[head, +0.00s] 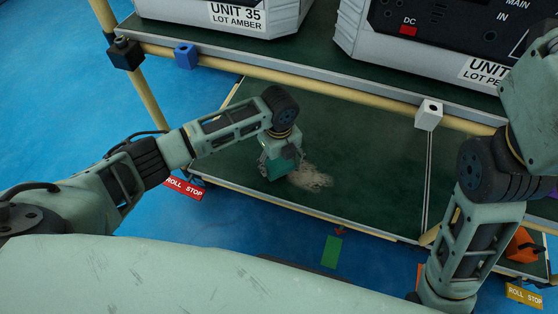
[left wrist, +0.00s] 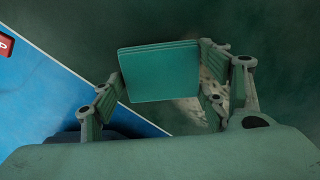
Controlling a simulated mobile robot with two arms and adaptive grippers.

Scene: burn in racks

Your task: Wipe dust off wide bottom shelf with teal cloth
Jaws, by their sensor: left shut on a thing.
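The wide bottom shelf (head: 370,185) is dark green and lies low under the upper shelf in the head view. A pale patch of dust (head: 310,178) lies on it, right beside my left gripper (head: 280,160). The left gripper is shut on the folded teal cloth (head: 281,169), held at the shelf. In the left wrist view the cloth (left wrist: 160,72) sits between the fingers, with part of the dust (left wrist: 190,108) showing behind it. Whether the cloth touches the shelf I cannot tell. My right arm is at the right of the head view; its gripper is not clearly in view.
The upper shelf carries UNIT 35 (head: 225,14) and another grey unit (head: 430,45), above my left arm. Tan rack rails (head: 350,93) and posts frame the opening. A red ROLL STOP tag (head: 184,188) is at the left corner. Blue floor (head: 60,90) lies open at left.

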